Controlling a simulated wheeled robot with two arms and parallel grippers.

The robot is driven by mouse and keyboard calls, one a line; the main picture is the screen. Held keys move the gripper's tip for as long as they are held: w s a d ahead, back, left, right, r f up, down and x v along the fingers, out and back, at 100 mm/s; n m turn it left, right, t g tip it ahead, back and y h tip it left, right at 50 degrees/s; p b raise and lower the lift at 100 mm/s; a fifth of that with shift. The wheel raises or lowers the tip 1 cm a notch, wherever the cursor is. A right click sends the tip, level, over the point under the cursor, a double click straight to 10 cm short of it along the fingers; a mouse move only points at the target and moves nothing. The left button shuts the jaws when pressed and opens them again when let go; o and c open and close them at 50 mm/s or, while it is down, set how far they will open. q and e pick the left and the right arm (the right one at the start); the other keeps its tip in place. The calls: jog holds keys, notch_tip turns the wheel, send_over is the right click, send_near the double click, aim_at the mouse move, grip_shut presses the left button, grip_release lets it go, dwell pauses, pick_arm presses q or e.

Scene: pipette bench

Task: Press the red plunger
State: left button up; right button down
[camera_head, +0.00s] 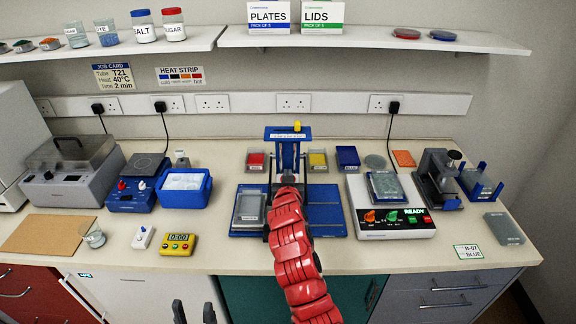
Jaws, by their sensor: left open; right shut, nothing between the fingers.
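No red plunger can be made out in the head view. A blue stand (275,133) with a yellow knob (297,126) on top is at the middle of the bench. My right gripper (288,178) is at the end of the red arm, in front of this stand and over the blue base; it is shut and empty, and mostly hidden by its own arm. The arm also hides part of the stand's lower middle. My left gripper (195,313) is open and empty, low at the bottom edge, in front of the bench.
Small red (256,160), yellow (318,160) and blue (347,157) boxes flank the stand. A grey plate (248,208) lies left of my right arm. A white device (394,223) with lit buttons stands right. A blue tub (184,190) and yellow timer (177,244) stand left.

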jog(key=shift+f, duration=0.55)
